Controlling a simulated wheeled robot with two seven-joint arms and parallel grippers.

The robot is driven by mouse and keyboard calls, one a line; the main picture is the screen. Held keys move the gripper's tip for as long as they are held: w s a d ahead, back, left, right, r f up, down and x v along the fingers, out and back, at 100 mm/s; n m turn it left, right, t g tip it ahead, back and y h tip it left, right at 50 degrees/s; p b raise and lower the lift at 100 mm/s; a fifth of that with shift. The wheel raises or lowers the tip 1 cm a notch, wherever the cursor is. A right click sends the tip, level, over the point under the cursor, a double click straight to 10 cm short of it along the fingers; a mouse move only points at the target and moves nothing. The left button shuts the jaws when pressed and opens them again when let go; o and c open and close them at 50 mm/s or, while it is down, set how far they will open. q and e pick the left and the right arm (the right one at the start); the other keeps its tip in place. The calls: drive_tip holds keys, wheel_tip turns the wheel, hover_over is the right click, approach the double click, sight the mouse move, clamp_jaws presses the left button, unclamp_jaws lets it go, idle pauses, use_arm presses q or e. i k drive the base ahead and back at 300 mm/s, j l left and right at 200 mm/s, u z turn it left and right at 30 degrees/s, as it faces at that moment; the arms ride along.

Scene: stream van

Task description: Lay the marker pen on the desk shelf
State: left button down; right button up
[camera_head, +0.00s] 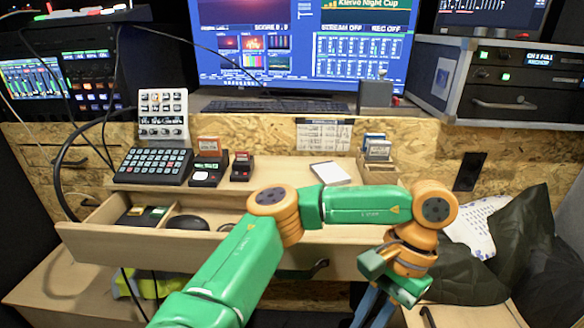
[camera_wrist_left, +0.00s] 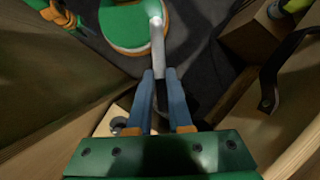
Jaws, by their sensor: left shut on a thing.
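My left gripper (camera_head: 370,308) hangs at the lower right of the head view, its blue fingers pointing down, in front of and below the desk. In the left wrist view its fingers (camera_wrist_left: 162,85) are closed on a slim rod, pale at one end and dark between the fingers, which looks like the marker pen (camera_wrist_left: 157,45). In the head view the pen cannot be made out. The wooden desk shelf (camera_head: 270,178) runs across the middle, behind my left arm. My right gripper is not seen clearly in either view.
On the shelf stand a keypad (camera_head: 153,166), small card boxes (camera_head: 208,168), a white notepad (camera_head: 330,173) and a card holder (camera_head: 377,150). An open drawer (camera_head: 130,238) with a black mouse (camera_head: 187,223) juts out below. Bare shelf shows between the small boxes and notepad.

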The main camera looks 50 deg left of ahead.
sight(290, 173)
drive_tip(key=k+j, duration=0.3)
drive_tip(key=j, duration=0.2)
drive_tip(key=k+j, duration=0.3)
drive_tip(key=j, duration=0.15)
